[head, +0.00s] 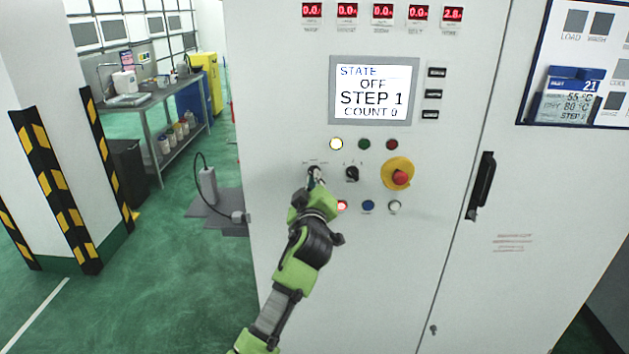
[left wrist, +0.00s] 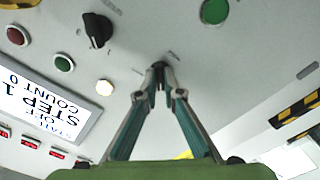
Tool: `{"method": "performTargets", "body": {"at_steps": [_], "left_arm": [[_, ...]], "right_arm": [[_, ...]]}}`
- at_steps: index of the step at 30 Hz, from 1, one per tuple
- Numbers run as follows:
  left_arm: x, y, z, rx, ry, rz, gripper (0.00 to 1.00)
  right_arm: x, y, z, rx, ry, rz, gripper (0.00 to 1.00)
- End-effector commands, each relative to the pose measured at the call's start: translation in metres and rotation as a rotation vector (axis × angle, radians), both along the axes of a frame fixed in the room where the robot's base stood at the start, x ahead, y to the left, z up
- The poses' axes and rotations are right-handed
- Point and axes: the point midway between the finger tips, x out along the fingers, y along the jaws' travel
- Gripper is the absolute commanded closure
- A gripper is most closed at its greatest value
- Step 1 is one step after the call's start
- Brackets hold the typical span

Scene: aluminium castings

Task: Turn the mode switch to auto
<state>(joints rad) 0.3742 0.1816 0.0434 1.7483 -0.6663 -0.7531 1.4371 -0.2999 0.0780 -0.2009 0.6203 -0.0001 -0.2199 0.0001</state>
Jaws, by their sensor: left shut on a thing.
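The grey-white control cabinet (head: 285,90) faces me, with two rotary switches on its panel. My left gripper (head: 316,180) is at the left rotary switch. In the left wrist view, the fingertips of this gripper (left wrist: 158,82) are closed around a small black knob (left wrist: 158,66), the mode switch by its place. The fingers hide most of the knob, and its small labels are unreadable. The second black rotary switch (head: 352,173) stands free to the right; it also shows in the left wrist view (left wrist: 97,30). The display (head: 373,90) reads STATE OFF, STEP 1, COUNT 0. My right gripper is out of view.
A red emergency stop on a yellow base (head: 398,174) sits right of the switches. Lamps and buttons lie above and below them, including a cream one (head: 336,144) and a lit red one (head: 342,206). A black door handle (head: 481,185) is farther right.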

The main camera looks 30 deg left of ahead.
Motion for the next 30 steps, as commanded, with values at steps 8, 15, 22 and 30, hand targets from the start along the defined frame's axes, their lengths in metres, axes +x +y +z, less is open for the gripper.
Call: {"method": "performTargets", "body": {"at_steps": [8, 15, 22, 30], "left_arm": [[0.000, 0.001, -0.001, 0.138, 0.085, 0.001, 1.00], [0.000, 0.001, -0.001, 0.326, 0.202, 0.001, 1.00], [-0.001, 0.002, -0.001, 0.513, 0.317, 0.000, 1.00], [-0.001, 0.002, -0.001, 0.733, 0.452, -0.001, 1.00]], "right_arm": [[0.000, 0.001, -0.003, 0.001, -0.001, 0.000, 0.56], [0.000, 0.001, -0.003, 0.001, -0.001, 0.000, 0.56], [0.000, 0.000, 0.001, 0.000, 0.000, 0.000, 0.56], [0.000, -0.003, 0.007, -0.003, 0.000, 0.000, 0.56]]}}
